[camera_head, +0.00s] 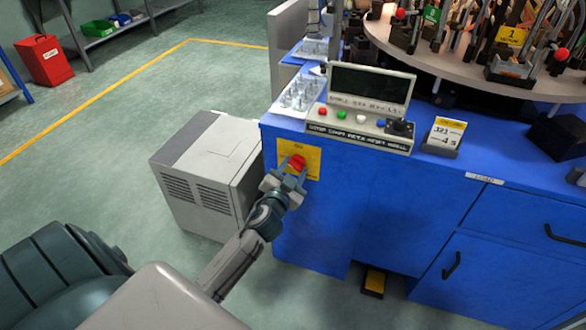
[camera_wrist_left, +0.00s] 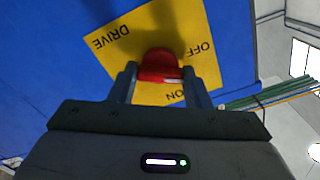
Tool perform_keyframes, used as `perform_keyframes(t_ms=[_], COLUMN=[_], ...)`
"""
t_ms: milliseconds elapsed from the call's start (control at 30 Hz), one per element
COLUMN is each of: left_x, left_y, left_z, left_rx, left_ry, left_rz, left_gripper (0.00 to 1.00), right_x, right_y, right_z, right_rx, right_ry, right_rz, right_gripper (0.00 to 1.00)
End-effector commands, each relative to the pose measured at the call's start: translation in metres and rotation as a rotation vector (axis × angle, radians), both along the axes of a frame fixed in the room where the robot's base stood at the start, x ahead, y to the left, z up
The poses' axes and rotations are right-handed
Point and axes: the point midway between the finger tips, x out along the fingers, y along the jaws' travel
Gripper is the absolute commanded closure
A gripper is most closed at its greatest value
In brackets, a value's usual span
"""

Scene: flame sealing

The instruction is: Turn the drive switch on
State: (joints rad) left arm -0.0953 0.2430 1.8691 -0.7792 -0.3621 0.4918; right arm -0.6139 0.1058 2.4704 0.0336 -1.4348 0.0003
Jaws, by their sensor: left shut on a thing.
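The drive switch is a red knob (camera_head: 296,162) on a yellow plate (camera_head: 314,160) at the left end of the blue cabinet's front. In the left wrist view the red knob (camera_wrist_left: 159,66) sits between my fingers, and the yellow plate (camera_wrist_left: 120,40) reads DRIVE, OFF and ON. My left gripper (camera_head: 290,176) is shut on the knob; it also shows in the left wrist view (camera_wrist_left: 160,82). The knob's lower part is partly hidden by the gripper. My right gripper is not in view.
A control panel (camera_head: 360,128) with buttons and a dark screen stands on the blue cabinet (camera_head: 400,200). A grey box unit (camera_head: 205,165) stands on the floor left of the cabinet. A round table (camera_head: 450,65) with several fixtures is behind. A yellow pedal (camera_head: 374,282) lies at the cabinet's foot.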

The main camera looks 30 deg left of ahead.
Motion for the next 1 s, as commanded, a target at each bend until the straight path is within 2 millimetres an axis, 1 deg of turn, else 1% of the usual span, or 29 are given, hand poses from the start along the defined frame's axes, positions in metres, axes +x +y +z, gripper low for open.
perform_keyframes(t_ms=[200, 267, 467, 500, 700, 1000], left_x=[0.0, 0.0, 0.0, 0.0, 0.0, 0.0], left_y=[0.0, 0.0, 0.0, 0.0, 0.0, 0.0], left_z=[0.001, 0.001, 0.001, 0.0, 0.001, 0.0], left_rx=[0.198, 0.254, 0.439, 0.475, 0.657, 0.884], left_ry=[0.05, 0.063, 0.108, 0.117, 0.16, 0.215], left_rz=[0.0, 0.0, 0.0, -0.001, -0.001, -0.001], left_gripper=[0.79, 0.79, 0.79, 0.79, 0.79, 0.79], right_x=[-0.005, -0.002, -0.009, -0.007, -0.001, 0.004], right_y=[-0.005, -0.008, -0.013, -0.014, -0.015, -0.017], right_z=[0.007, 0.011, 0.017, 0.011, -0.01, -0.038], right_rx=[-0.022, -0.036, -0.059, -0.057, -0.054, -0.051], right_ry=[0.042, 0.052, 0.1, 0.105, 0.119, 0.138], right_rz=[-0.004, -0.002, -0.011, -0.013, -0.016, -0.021], right_gripper=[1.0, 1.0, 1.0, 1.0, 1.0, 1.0])
